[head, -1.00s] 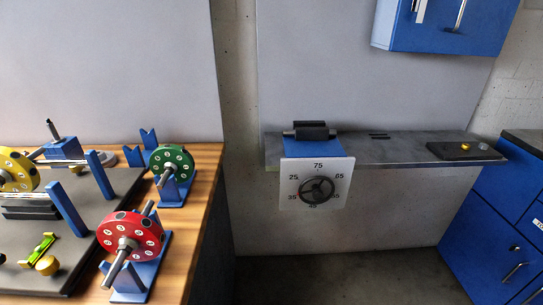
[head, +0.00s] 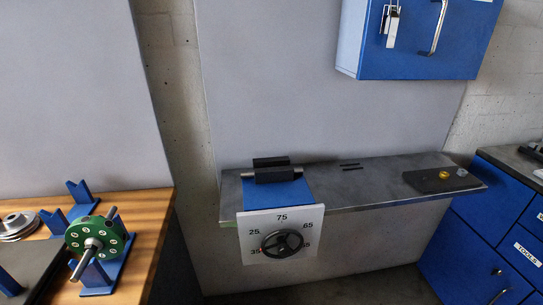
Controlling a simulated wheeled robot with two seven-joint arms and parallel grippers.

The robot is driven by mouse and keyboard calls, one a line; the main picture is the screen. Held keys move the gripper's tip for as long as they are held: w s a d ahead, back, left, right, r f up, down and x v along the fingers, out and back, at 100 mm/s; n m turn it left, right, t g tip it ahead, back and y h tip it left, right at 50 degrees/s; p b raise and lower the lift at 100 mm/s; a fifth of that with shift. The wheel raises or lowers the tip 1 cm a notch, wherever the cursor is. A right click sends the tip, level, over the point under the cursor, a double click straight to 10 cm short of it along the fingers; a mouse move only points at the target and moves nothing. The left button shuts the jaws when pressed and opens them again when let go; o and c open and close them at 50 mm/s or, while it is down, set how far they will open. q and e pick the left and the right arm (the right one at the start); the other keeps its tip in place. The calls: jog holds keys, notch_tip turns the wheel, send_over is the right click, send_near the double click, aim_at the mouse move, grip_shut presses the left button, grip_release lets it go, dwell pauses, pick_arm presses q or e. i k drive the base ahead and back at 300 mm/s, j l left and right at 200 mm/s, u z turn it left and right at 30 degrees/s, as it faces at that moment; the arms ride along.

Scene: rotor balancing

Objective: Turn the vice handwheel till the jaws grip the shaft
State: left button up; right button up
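The vice (head: 296,190) is a blue block with dark jaws (head: 274,175) on top, at the left end of a grey wall shelf. A short metal shaft (head: 247,175) lies at the jaws, its end showing on the left. I cannot tell whether the jaws touch it. The dark handwheel (head: 282,243) sits on a white dial plate (head: 313,216) on the vice's front, with numbers such as 25, 75 and 65 around it. A small red mark shows near the wheel's left side. Neither of my grippers is in view.
The grey shelf (head: 370,184) carries a dark tray (head: 420,182) with small brass and steel pieces at right. A wooden bench (head: 150,215) with a green rotor (head: 75,238) stands at left. Blue cabinets hang above right (head: 420,50) and stand at lower right (head: 490,225).

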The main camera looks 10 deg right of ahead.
aim_at(284, 251)
jog(key=i+l, duration=0.25)
jog(key=i, duration=0.15)
jog(key=i+l, duration=0.2)
jog(key=i, duration=0.2)
